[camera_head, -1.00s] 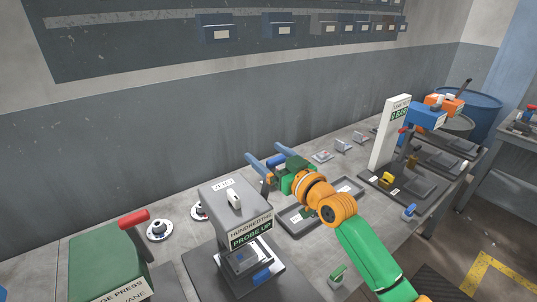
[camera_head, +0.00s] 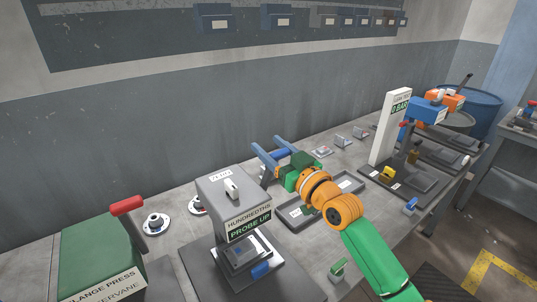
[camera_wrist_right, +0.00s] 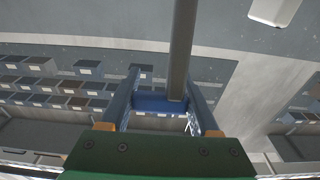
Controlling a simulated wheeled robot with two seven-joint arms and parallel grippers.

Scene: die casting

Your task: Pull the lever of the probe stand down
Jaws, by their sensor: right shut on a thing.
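The probe stand (camera_head: 236,208) is a grey block on a dark base, with a label reading "HUNDREDTHS" and "PROBE UP". Its lever has a dark grey rod (camera_wrist_right: 182,50) and a blue cross handle (camera_wrist_right: 150,103). My right gripper (camera_head: 267,147) is behind and to the right of the stand's head, fingers pointing up and left. In the wrist view my right gripper (camera_wrist_right: 161,85) has the blue handle between its two blue fingers and is shut on it. The lower part of the lever is partly hidden behind the stand in the head view. My left gripper is not in view.
A green press (camera_head: 95,255) with a red handle stands at the left. A shallow grey tray (camera_head: 296,222) lies under my right arm. A white test stand (camera_head: 390,128) is at the right. Small round gauges (camera_head: 156,223) sit left of the probe stand.

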